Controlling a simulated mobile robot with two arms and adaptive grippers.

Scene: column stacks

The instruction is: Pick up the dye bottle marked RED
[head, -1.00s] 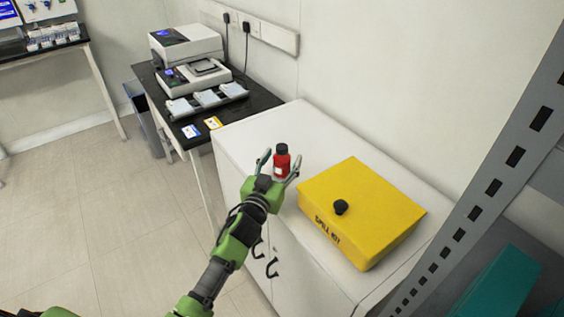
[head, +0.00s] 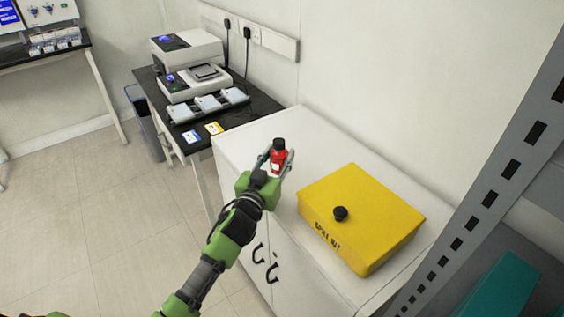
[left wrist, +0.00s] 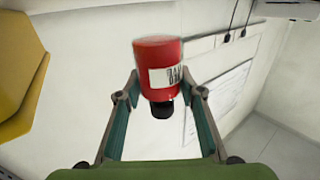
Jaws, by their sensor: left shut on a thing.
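The red dye bottle (head: 278,157) with a black cap and a white label is upright at the left end of the white cabinet top. My left gripper (head: 275,163) is shut on it, with a finger on each side. In the left wrist view the bottle (left wrist: 157,60) appears cap-down between the fingers of the left gripper (left wrist: 160,90). Its label is turned partly away and I cannot read the word. I cannot tell whether its base touches the cabinet. My right gripper is not in view.
A yellow spill kit box (head: 368,205) with a black knob stands right of the bottle on the white cabinet (head: 325,135). A black-topped bench (head: 255,103) with instruments is behind left. A grey perforated post (head: 480,190) rises at the right.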

